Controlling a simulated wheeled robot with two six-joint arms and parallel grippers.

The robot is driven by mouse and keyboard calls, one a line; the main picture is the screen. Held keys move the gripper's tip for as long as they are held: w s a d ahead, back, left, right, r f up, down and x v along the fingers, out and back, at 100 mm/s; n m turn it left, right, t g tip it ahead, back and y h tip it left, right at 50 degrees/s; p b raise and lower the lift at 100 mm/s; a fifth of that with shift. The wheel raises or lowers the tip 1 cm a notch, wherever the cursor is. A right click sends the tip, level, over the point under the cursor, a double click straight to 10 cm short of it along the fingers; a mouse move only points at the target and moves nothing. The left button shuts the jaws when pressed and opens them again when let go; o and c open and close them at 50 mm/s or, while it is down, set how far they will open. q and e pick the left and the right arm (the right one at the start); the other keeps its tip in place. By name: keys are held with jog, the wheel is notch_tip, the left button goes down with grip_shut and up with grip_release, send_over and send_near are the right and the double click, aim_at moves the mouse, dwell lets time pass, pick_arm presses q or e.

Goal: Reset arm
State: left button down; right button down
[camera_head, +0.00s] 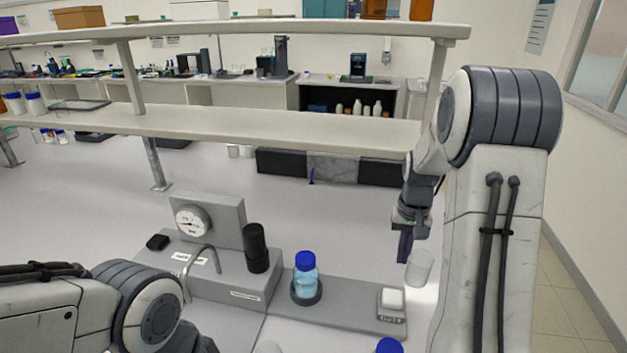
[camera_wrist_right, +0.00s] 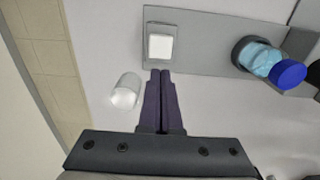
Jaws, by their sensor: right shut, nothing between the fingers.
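My right gripper (camera_head: 405,246) hangs at the right of the head view, fingers pointing down, above the table. In the right wrist view its dark fingers (camera_wrist_right: 160,75) are pressed together with nothing between them. My left arm comes in at the lower left of the head view; its gripper is out of the frame. A clear cup (camera_head: 419,266) stands beside the right fingers, and it also shows in the right wrist view (camera_wrist_right: 127,90). The rig (camera_head: 215,262) with its gauge (camera_head: 193,221) stands left of centre, with a black cylinder (camera_head: 256,248) on it.
A blue-capped bottle (camera_head: 305,275) sits in a round holder on the grey plate (camera_head: 345,306). A small scale (camera_head: 391,304) is at the plate's right end. Another blue cap (camera_head: 389,346) shows at the bottom edge. A shelf (camera_head: 260,130) spans behind the rig.

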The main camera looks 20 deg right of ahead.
jog(key=s+a+r+n+b, duration=0.1)
jog(key=s+a+n, duration=0.15)
jog(key=a, duration=0.95)
jog(key=s+a+r+n+b, duration=0.2)
jog(key=a+n, duration=0.2)
jog(key=a, duration=0.7)
pick_arm(q)
notch_tip(320, 180, down, 4)
jog(key=shift+f+b, duration=0.15)
jog(key=shift+b, duration=0.5)
pick_arm(e)
jog(key=s+a+n, duration=0.3)
jog(key=s+a, duration=0.2)
jog(key=s, duration=0.3)
jog(key=s+a+f+n+y, duration=0.1)
jog(key=s+a+n, duration=0.3)
jog(key=s, duration=0.5)
jog(key=shift+a, duration=0.55)
jog(key=shift+w, duration=0.1)
